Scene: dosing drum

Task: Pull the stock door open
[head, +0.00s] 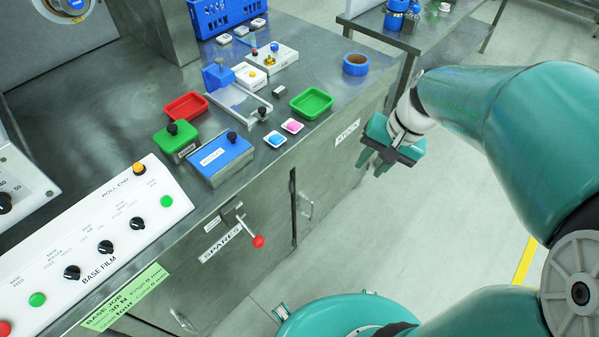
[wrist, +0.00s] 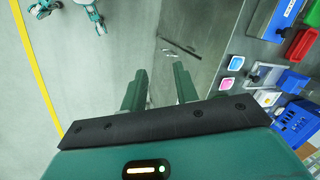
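The stock door (head: 335,172) is the right-hand front panel of the steel cabinet, with a white STOCK label (head: 347,132) near its top. It looks closed. A small upright bar handle (head: 306,205) is on its left side, just right of a dark vertical strip (head: 293,206). My gripper (head: 371,163) is in front of the cabinet, to the right of the handle and above it in the head view, apart from it. In the wrist view my gripper (wrist: 159,72) shows two green fingers spread apart with nothing clearly held between them. The handle is not clear in the wrist view.
Left of the stock door is a SPARES door (head: 190,275) with a red-knobbed lever (head: 258,241) sticking out. The benchtop above holds a green tray (head: 312,103), blue tape (head: 356,63) and several other items. Open floor (head: 450,220) lies right of the cabinet.

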